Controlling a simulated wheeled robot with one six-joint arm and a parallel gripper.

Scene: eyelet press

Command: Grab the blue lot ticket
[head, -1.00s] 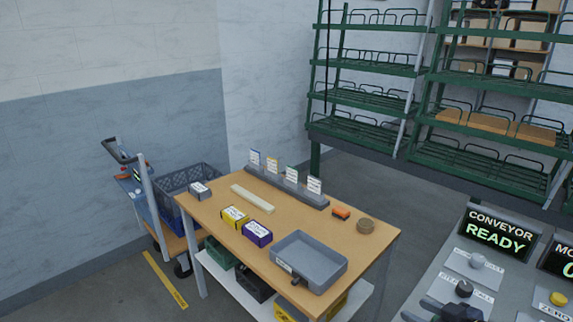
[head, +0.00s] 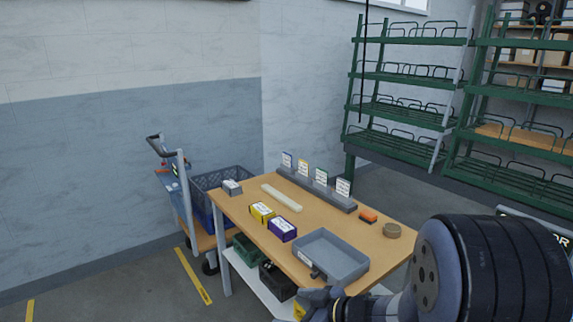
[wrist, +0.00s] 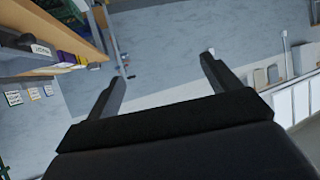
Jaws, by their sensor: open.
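The blue lot ticket (head: 287,160) is a small white card with a blue top. It stands upright in the grey ticket rack (head: 318,190) at the back of the wooden table, at the far left of the row. Beside it stand a yellow-topped ticket (head: 303,168), a green-topped ticket (head: 321,178) and a mostly white ticket (head: 343,187). My gripper (head: 318,302) is low at the table's front, well apart from the rack.
On the table (head: 240,207) are a grey tray (head: 345,262), a yellow box (head: 262,212), a purple box (head: 282,229), a pale bar (head: 281,198), an orange block (head: 368,216) and a round brown item (head: 392,230). A cart with a crate (head: 207,183) stands left. Green shelving (head: 405,115) stands behind.

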